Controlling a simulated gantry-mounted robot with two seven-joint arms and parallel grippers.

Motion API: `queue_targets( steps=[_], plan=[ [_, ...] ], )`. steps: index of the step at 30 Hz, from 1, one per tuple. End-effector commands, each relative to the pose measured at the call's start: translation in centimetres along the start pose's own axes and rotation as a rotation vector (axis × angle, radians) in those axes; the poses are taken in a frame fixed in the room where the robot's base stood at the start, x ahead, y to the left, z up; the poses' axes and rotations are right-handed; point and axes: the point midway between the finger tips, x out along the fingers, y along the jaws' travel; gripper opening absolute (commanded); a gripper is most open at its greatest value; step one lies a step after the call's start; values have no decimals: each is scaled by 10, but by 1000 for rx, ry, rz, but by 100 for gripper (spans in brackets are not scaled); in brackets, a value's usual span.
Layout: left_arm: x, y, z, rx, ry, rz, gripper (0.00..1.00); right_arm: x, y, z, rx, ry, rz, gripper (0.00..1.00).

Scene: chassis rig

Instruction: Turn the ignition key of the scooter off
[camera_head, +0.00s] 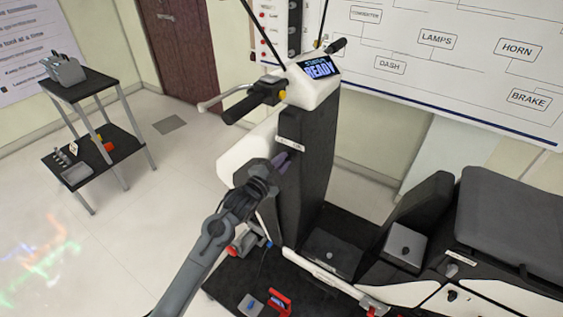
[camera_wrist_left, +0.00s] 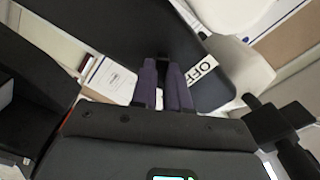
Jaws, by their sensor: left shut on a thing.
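The scooter's dark front column (camera_head: 314,135) stands in the middle of the head view. Its display reads READY (camera_head: 318,67). A white label (camera_head: 290,143) is on the column's face above my left gripper (camera_head: 284,159). In the left wrist view, the label shows the word OFF (camera_wrist_left: 203,70) beside the purple fingers of my left gripper (camera_wrist_left: 162,72). The fingers are close together against the column, shut on the ignition key. The key itself is mostly hidden between them, so its angle cannot be told. My right gripper is not in view.
The handlebar grip (camera_head: 246,105) and brake lever (camera_head: 222,97) stick out left above my left arm. The scooter's seat (camera_head: 510,215) is at the right. A black trolley (camera_head: 95,83) stands far left. Tools lie on the dark platform below, including a red one (camera_head: 279,301).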

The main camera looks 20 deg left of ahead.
Motion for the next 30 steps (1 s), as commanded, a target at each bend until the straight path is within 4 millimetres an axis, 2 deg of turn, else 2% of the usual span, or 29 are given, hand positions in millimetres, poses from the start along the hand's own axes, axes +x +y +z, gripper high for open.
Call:
queue_targets(
  steps=[8,21,30],
  plan=[
    [0,-3,-1,-137,-2,2,0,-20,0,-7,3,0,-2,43],
    [0,-3,-2,-539,-3,2,0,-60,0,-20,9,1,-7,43],
    [0,-2,-2,-799,-1,0,0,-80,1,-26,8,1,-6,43]
  ],
)
